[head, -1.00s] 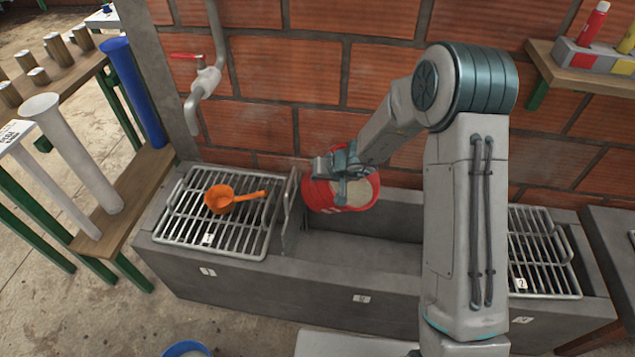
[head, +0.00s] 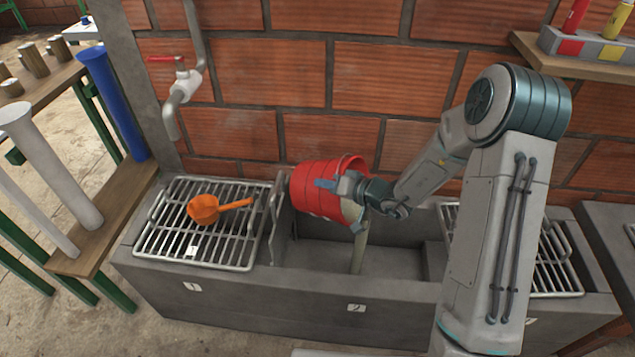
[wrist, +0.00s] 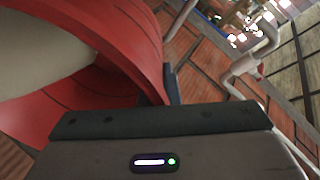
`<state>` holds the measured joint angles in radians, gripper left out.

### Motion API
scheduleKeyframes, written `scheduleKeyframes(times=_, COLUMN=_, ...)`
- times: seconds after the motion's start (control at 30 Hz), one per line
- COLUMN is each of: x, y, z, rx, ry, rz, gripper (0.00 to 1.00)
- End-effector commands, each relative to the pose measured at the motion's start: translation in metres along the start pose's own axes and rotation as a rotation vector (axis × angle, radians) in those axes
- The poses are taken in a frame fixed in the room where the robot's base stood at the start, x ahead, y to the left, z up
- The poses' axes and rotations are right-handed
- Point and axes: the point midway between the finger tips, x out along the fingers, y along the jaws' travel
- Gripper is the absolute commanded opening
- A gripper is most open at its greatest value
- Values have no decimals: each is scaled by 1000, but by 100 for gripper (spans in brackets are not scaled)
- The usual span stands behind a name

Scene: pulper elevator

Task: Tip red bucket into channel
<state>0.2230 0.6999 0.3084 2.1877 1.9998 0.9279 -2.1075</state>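The red bucket (head: 312,186) is held over the left part of the grey channel (head: 385,262), tilted on its side with its mouth toward the right. A pale beige stream (head: 359,250) runs from its lip down into the channel. My gripper (head: 345,186) is at the bucket's rim and appears shut on it; the fingertips are partly hidden. In the wrist view the red bucket wall (wrist: 125,45) fills the upper left, with pale contents (wrist: 40,50) inside.
A metal grate (head: 160,240) with an orange scoop (head: 204,209) lies left of the bucket. Another grate (head: 560,265) is on the right. A tap (head: 180,88) hangs on the brick wall. A shelf with bottles (head: 590,67) is at the upper right.

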Motion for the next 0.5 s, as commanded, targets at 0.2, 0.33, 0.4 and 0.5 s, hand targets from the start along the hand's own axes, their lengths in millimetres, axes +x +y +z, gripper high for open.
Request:
scheduleKeyframes(times=0.2, x=-8, y=8, z=4, rx=9, ry=55, rz=-68, gripper=0)
scheduleKeyframes(times=0.33, x=-12, y=12, z=6, rx=14, ry=74, rz=-91, gripper=0)
scheduleKeyframes(times=0.4, x=-15, y=13, z=7, rx=17, ry=84, rz=-104, gripper=0)
scheduleKeyframes(times=0.5, x=-18, y=15, z=8, rx=21, ry=97, rz=-123, gripper=0)
